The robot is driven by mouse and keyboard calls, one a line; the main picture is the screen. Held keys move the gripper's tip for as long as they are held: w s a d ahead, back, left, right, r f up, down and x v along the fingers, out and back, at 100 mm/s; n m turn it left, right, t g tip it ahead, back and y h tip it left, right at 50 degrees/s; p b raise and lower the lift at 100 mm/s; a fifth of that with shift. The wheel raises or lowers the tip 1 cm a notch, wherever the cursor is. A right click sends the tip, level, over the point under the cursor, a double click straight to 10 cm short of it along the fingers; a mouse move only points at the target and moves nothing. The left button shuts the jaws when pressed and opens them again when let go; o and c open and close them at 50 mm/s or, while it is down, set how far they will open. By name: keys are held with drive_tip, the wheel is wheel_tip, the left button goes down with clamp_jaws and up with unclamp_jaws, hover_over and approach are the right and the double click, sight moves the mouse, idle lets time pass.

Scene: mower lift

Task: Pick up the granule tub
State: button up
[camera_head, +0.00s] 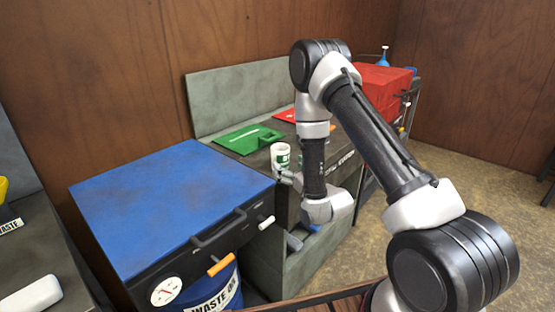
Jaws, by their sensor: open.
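A small white tub with a green label (280,156), which looks like the granule tub, stands upright on the dark bench top near its front edge. My gripper (287,178) is at the tub's near side, low by its base, and is open. My wrist hides part of the gripper, and I cannot tell whether the fingers touch the tub or reach around it.
A blue-lidded box (170,205) with a gauge and handles stands at left. A green plate (246,138) and a red plate (286,115) lie on the bench behind the tub. A red box (380,85) stands beyond my arm. Floor at right is clear.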

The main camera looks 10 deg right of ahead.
sight(285, 162)
drive_tip(key=x, duration=0.5)
drive_tip(key=shift+w+f, duration=0.1)
drive_tip(key=shift+w, duration=0.15)
drive_tip(key=c, duration=1.1)
